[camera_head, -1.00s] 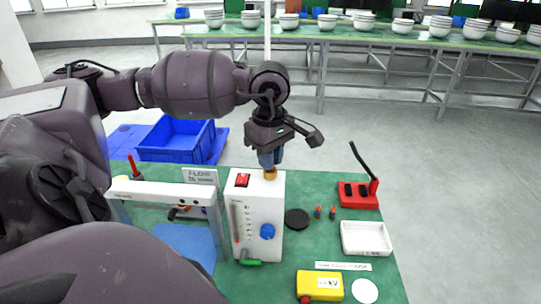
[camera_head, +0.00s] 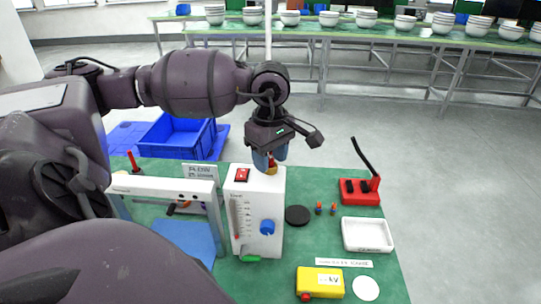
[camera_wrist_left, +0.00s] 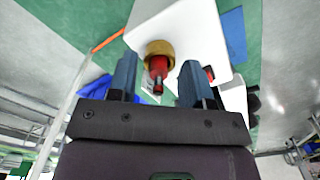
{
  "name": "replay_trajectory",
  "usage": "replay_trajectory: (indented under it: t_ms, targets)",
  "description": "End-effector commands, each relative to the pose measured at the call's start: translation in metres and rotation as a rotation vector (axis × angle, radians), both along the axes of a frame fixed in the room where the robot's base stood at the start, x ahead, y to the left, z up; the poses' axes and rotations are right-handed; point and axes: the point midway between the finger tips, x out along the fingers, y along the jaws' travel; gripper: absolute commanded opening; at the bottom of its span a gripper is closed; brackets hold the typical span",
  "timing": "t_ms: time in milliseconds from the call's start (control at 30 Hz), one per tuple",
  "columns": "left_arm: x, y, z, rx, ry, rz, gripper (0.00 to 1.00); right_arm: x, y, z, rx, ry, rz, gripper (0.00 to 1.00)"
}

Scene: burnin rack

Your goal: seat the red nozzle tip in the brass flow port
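The white flow box (camera_head: 245,212) stands upright on the green mat, with a brass flow port (camera_wrist_left: 158,47) on its top. The red nozzle tip (camera_wrist_left: 157,68) stands in the brass port in the left wrist view, its dark narrow end pointing toward the camera; how deep it sits I cannot tell. My left gripper (camera_head: 271,163) is above the box, fingers pointing down. In the left wrist view my left gripper (camera_wrist_left: 158,65) is open, one blue finger on each side of the tip, with gaps between. My right gripper is not in view.
A white frame (camera_head: 165,188) stands left of the box. A black disc (camera_head: 297,215), a white tray (camera_head: 367,234), a red holder (camera_head: 360,194) and a yellow device (camera_head: 320,283) lie right of it. A blue crate (camera_head: 176,138) is behind left.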

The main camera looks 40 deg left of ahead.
Motion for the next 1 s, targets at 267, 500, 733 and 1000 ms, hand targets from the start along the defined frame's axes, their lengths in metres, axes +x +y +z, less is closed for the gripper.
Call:
replay_trajectory:
  t_ms: [267, 500, 733, 1000]
  targets:
    - [0.001, 0.0, 0.008, 0.001, -0.003, 0.0, 0.46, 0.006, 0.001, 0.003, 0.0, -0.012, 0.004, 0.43]
    - [0.001, 0.0, 0.046, 0.001, -0.006, 0.0, 0.46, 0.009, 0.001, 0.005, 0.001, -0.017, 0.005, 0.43]
    - [0.0, 0.0, 0.086, 0.001, -0.005, 0.0, 0.46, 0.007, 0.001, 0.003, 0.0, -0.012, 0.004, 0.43]
    - [0.0, 0.0, 0.107, 0.0, 0.0, 0.0, 0.46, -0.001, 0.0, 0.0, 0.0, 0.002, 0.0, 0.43]
